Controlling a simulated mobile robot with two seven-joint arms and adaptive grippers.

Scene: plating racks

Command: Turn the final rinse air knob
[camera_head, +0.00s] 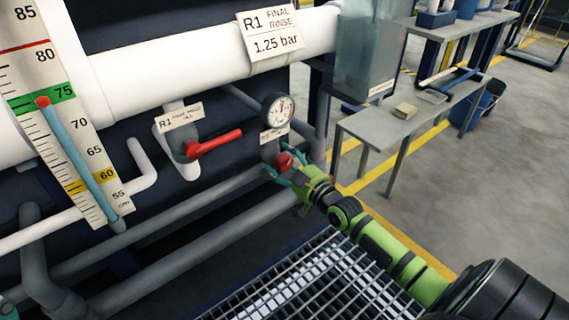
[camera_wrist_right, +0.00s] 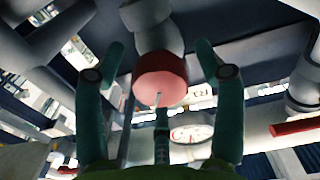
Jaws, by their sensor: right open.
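The final rinse air knob (camera_head: 285,161) is a small red knob below a round dial gauge (camera_head: 279,109). In the right wrist view the red knob (camera_wrist_right: 160,77) sits at the end of a grey fitting, with a thin pale pointer mark on its face. My right gripper (camera_head: 282,172) is at the knob in the head view, its arm coming from the lower right. In the right wrist view its two teal fingers (camera_wrist_right: 160,62) are open on either side of the knob, with visible gaps.
A red lever valve (camera_head: 215,143) is left of the gauge, under a white pipe (camera_head: 200,65) with an R1 FINAL RINSE 1.25 bar sign (camera_head: 270,33). Metal grating (camera_head: 320,275) lies below; a grey bench (camera_head: 375,125) stands right.

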